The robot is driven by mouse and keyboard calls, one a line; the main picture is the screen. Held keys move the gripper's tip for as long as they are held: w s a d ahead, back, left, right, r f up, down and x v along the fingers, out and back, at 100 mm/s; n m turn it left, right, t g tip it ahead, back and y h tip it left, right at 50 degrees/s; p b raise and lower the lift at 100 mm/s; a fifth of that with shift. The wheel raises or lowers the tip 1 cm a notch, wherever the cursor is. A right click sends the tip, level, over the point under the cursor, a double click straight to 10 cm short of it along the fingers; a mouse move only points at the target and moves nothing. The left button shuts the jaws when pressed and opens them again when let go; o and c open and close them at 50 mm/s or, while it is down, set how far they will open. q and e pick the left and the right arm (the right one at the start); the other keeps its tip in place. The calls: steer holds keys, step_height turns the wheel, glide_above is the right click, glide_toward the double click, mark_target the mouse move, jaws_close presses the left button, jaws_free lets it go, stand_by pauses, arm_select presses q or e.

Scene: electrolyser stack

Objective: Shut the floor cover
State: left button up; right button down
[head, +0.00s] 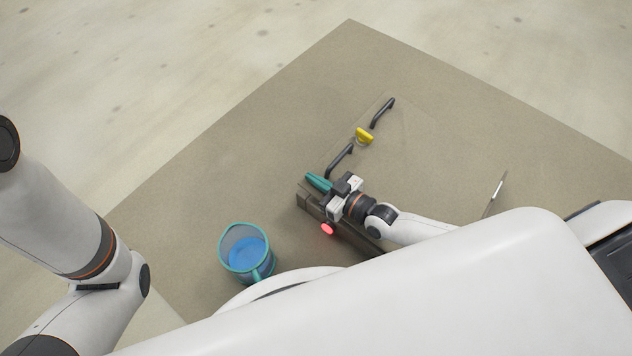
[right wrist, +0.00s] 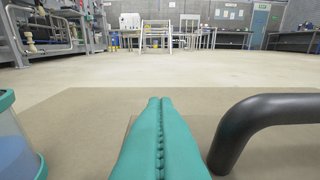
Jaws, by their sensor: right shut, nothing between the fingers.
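The floor cover (head: 425,150) is a brown panel in the brown floor area, with faint edges. It carries two black bar handles, a far one (head: 383,112) and a near one (head: 340,160), with a yellow fitting (head: 364,136) between them. I cannot tell how far the panel is tilted. My right gripper (head: 318,181) is shut and empty, low beside the near handle at the cover's left corner. In the right wrist view its teal fingers (right wrist: 158,140) are pressed together, and the black handle (right wrist: 262,118) is just to their right, apart from them. My left gripper is out of view.
A clear jug (head: 243,252) with teal trim and blue contents stands left of my right gripper; it also shows in the right wrist view (right wrist: 14,145). A red knob-like part (head: 327,229) is below the gripper. A thin pale rod (head: 497,189) stands at the right.

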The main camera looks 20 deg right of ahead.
steer(key=shift+g, duration=0.3)
steer(key=f, duration=0.1)
steer(key=f+b, duration=0.1)
steer(key=f, duration=0.3)
steer(key=shift+w+a, duration=0.15)
steer(key=shift+w, duration=0.1)
steer(key=shift+r, duration=0.15)
